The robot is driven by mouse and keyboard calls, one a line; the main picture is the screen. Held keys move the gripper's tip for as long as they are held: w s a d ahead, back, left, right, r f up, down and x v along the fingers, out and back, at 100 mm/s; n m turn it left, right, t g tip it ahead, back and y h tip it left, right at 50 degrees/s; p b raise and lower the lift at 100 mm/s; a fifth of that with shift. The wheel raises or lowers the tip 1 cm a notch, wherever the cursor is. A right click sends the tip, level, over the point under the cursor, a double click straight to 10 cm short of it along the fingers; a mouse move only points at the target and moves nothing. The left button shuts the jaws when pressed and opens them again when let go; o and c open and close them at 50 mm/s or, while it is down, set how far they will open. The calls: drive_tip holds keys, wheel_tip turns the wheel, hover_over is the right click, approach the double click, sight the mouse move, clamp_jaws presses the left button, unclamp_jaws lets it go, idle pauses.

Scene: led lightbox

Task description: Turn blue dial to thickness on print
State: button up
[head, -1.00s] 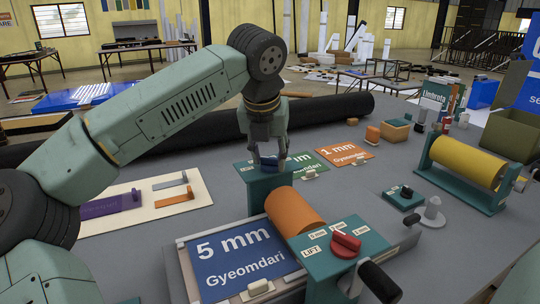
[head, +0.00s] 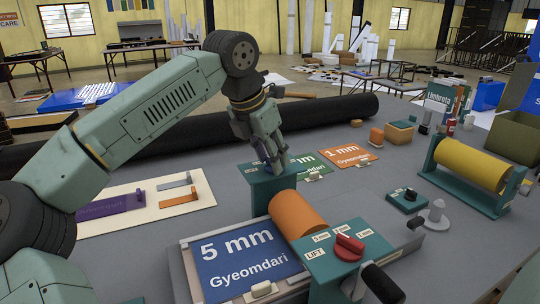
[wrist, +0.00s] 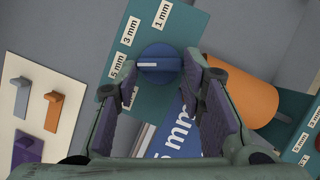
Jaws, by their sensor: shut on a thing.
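The blue dial (wrist: 159,64) sits on a teal plate (wrist: 177,101) with labels 5 mm, 3 mm and 1 mm. Its white mark points left in the wrist view, toward the 5 mm label (wrist: 117,67). My gripper (wrist: 160,72) is shut on the dial, one finger on each side. In the head view my gripper (head: 272,160) hides most of the dial, above the teal stand (head: 268,187). The blue print (head: 243,262) below reads "5 mm Gyeomdari".
An orange roller (head: 298,214) lies right beside the stand. A red knob (head: 349,246) on a teal panel marked LIFT and a black crank handle (head: 383,284) stand at the front right. An orange 1 mm card (head: 346,157) lies behind. A yellow roller (head: 469,163) is at right.

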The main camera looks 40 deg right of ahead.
idle(0.3)
drive_tip(key=o, duration=1.1)
drive_tip(key=shift+o, duration=0.2)
drive_tip(key=v, duration=1.2)
drive_tip(key=shift+s, duration=0.1)
